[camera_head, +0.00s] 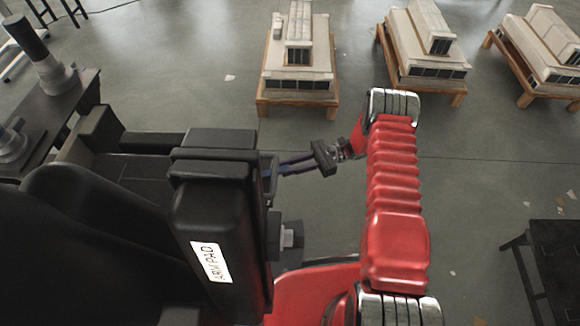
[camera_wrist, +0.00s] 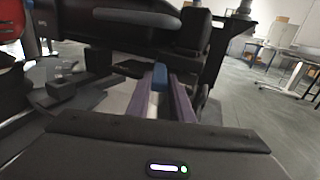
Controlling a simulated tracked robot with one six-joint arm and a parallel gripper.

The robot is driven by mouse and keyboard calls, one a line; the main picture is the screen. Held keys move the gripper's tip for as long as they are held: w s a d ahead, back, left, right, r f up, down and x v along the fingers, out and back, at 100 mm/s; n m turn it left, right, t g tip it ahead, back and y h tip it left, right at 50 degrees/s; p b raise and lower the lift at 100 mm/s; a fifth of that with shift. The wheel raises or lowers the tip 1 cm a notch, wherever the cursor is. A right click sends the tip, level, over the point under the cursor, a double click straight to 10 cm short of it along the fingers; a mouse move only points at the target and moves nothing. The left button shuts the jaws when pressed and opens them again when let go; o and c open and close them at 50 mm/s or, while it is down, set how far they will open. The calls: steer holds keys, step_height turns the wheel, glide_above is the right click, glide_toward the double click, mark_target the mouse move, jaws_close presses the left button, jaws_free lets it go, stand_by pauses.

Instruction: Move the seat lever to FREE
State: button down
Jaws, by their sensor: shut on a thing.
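The black seat (camera_head: 60,250) is at the left of the head view, with a raised arm pad marked ARM PAD (camera_head: 225,225) in front of its side. My gripper (camera_head: 275,166) reaches left from my red arm, its purple fingers ending beside the arm pad. In the wrist view, my gripper (camera_wrist: 160,90) is shut on a small blue-ended part, which looks like the seat lever (camera_wrist: 160,76). In the head view the arm pad hides most of the lever. No FREE marking is readable, so I cannot tell the lever's setting.
Wooden stands with pale model blocks (camera_head: 297,85) stand on the floor at the back. A dark bench with grey cylinders (camera_head: 55,78) is at the far left. A dark table (camera_head: 555,250) is at the lower right.

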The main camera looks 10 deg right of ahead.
steer(key=shift+w+a, duration=0.15)
steer(key=shift+w, duration=0.05)
steer(key=c, duration=1.6)
jaws_free()
steer(key=shift+o, duration=0.2)
steer(key=v, duration=1.4)
steer(key=shift+a, duration=0.1)
steer(key=shift+w, duration=0.1)
